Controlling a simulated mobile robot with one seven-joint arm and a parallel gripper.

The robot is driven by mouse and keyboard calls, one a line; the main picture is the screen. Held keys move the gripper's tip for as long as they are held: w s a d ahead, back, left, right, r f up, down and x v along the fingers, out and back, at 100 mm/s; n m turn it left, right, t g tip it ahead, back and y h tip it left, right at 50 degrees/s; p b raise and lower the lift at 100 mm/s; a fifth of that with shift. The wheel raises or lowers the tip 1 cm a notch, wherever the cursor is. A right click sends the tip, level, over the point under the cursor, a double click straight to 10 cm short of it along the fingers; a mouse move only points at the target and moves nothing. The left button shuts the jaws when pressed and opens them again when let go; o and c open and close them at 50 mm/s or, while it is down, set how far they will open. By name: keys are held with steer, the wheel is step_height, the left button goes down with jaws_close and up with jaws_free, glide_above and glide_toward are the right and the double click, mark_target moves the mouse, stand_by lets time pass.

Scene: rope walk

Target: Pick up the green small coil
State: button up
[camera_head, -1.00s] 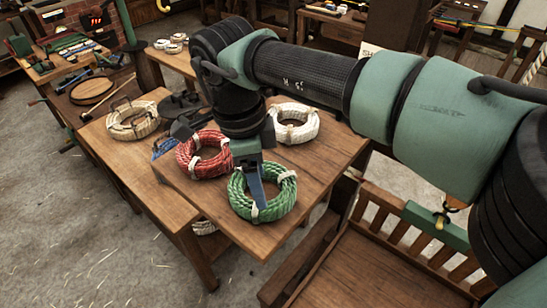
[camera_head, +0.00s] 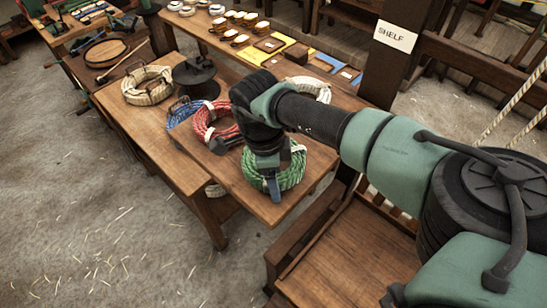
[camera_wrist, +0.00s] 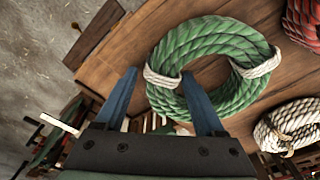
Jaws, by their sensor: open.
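The green small coil (camera_head: 290,170) lies flat near the front corner of the wooden table (camera_head: 215,180), bound with white ties. It also shows in the wrist view (camera_wrist: 222,36), as a thick green ring with an open middle. My gripper (camera_wrist: 158,92) is open, with two blue fingers. In the wrist view, the right finger overlaps the ring's near side around its open middle, and the left finger lies outside the ring. In the head view, my gripper (camera_head: 272,188) covers part of the coil. I cannot tell whether the fingers touch it.
A red coil (camera_head: 203,122) lies beside the green one, with a blue coil (camera_head: 180,113) behind it. White coils (camera_head: 318,86) and (camera_head: 150,84) and a dark spool (camera_head: 196,76) also stand on the table. A slatted wooden bin (camera_head: 340,262) stands at the front right.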

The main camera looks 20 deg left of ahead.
jaws_close()
steer(key=shift+r, duration=0.1)
stand_by(1.2)
